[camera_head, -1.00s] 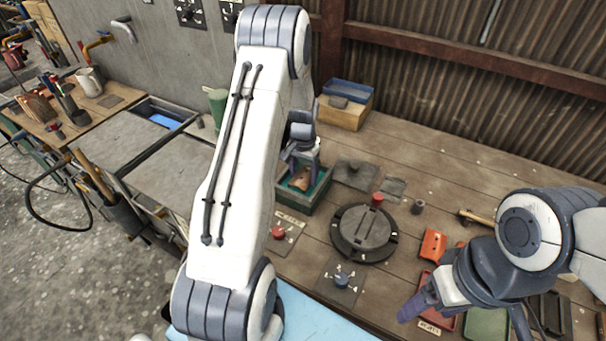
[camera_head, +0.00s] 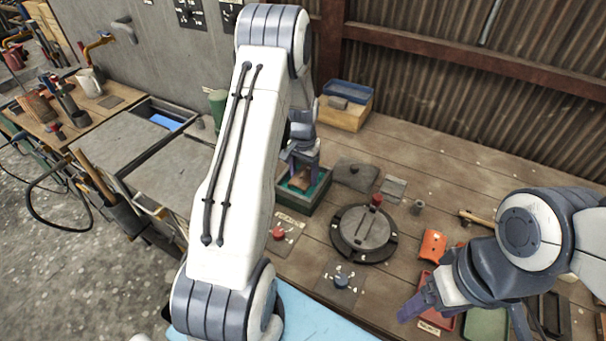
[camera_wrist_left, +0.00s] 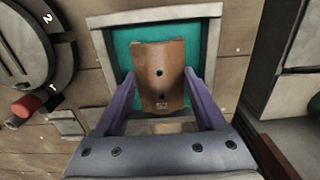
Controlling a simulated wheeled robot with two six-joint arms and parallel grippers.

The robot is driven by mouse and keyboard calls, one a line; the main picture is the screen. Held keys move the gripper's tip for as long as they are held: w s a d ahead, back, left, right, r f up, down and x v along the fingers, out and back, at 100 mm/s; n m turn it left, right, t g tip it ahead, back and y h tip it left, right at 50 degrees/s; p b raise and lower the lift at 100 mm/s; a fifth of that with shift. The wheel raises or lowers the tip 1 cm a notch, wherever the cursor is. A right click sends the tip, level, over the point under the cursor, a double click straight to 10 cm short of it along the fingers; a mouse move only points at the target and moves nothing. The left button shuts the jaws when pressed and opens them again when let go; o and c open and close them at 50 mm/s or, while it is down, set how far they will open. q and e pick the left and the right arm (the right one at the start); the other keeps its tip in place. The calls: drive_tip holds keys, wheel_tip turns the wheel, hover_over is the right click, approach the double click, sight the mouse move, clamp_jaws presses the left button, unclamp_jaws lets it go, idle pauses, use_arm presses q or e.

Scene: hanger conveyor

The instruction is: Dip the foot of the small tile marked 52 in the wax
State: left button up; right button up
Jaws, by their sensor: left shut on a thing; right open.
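My left gripper (camera_head: 304,166) is shut on a small brown tile (camera_head: 300,182), also seen in the left wrist view (camera_wrist_left: 160,72). The tile has a dark hole and a label reading 52 near the gripper-side end. One violet finger (camera_wrist_left: 160,105) is on each side of it. The tile is over a square box (camera_head: 293,207) with a teal surface inside, the wax (camera_wrist_left: 125,52). I cannot tell whether the tile's foot touches the wax. My right gripper (camera_head: 465,315) is open and empty at the lower right.
A round dark turntable (camera_head: 348,244) with a red knob lies right of the box. Flat grey plates (camera_head: 355,173) lie behind it. A wooden box with a blue tray (camera_head: 349,92) stands at the back. Red and green trays (camera_head: 487,327) lie under my right gripper.

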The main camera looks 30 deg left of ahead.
sight(303, 175)
use_arm(q)
drive_tip(key=shift+r+p, duration=0.75)
drive_tip(key=shift+r, duration=0.4)
drive_tip(key=shift+r, duration=0.2)
idle(0.4)
drive_tip(key=shift+r+p, duration=1.95)
drive_tip(key=shift+r, duration=0.55)
